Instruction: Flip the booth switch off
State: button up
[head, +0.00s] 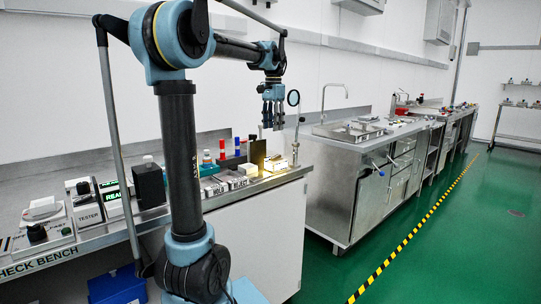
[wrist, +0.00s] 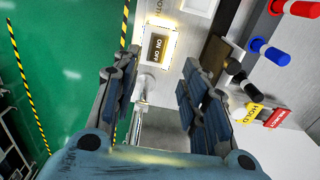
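The booth switch (wrist: 158,48) shows in the wrist view as a dark rocker marked ON and OFF in a pale, brightly lit frame. I cannot tell which way the rocker is set. In the head view a small warm-lit box (head: 275,164) at the right end of the check bench appears to be the same unit. My gripper (wrist: 160,68) is open and empty, with its fingers spread to either side below the switch in the wrist view. In the head view my gripper (head: 272,112) hangs above that end of the bench, apart from it.
A post with a round lens (head: 293,98) stands at the bench end near my gripper. Green floor lies beyond the bench edge.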

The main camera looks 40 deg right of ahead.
aim_at(273, 158)
notch_tip(273, 158, down, 13)
jog(key=shift+r, duration=0.15)
dwell(0.4)
grip_shut()
